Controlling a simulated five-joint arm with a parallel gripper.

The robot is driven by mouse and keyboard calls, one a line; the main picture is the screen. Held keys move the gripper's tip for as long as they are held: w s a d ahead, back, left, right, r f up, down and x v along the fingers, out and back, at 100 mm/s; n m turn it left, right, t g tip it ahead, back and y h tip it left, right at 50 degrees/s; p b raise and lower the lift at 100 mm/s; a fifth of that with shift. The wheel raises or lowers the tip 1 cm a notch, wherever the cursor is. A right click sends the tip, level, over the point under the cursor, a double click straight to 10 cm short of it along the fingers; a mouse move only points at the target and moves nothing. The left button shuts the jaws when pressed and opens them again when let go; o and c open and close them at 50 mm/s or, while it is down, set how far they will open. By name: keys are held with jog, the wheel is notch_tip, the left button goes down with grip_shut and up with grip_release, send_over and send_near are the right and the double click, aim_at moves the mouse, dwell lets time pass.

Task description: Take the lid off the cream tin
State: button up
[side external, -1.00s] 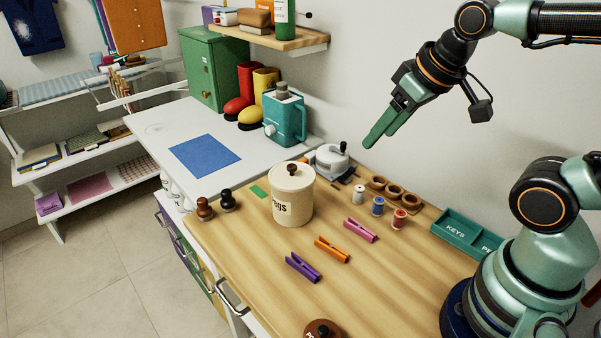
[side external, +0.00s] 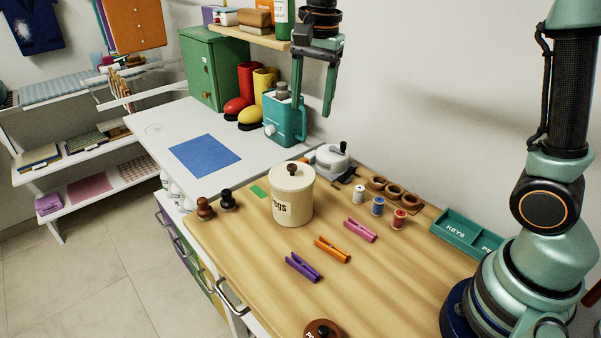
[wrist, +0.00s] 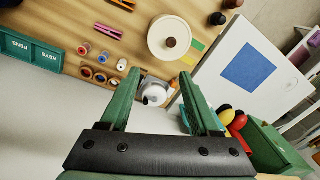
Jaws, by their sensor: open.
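The cream tin (side external: 292,205) stands upright on the wooden worktop, with dark lettering ending in "gs" on its side. Its cream lid (side external: 291,174) is on top and has a dark brown knob (side external: 292,169). In the wrist view the lid (wrist: 158,40) shows from above, with its knob (wrist: 171,42), beyond my fingertips. My gripper (side external: 314,108) is open and empty, pointing down, higher than the tin and towards the wall side of it. Both green fingers also show in the wrist view (wrist: 158,82), spread apart. Nothing touches the lid.
A grey-white device with a handle (side external: 332,158) stands behind the tin. Two dark stamps (side external: 227,200) stand left of it. Clothes pegs (side external: 332,250), thread spools (side external: 378,206) and a teal tray (side external: 465,235) lie to the right.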

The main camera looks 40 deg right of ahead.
jog(key=w+a+f+m+g, duration=0.1)
jog(key=w+f+m, duration=0.2)
send_over(292, 166)
jog(key=shift+m, duration=0.3)
jog(key=f, duration=0.4)
jog(key=d+f, duration=0.1)
jog(key=f, duration=0.1)
jog(key=shift+w+f, duration=0.1)
jog(key=shift+f, duration=0.1)
jog(key=shift+a+f, duration=0.25)
jog(key=shift+f, duration=1.05)
jog(key=shift+a+f, duration=0.2)
jog(key=shift+f, duration=1.05)
grip_shut()
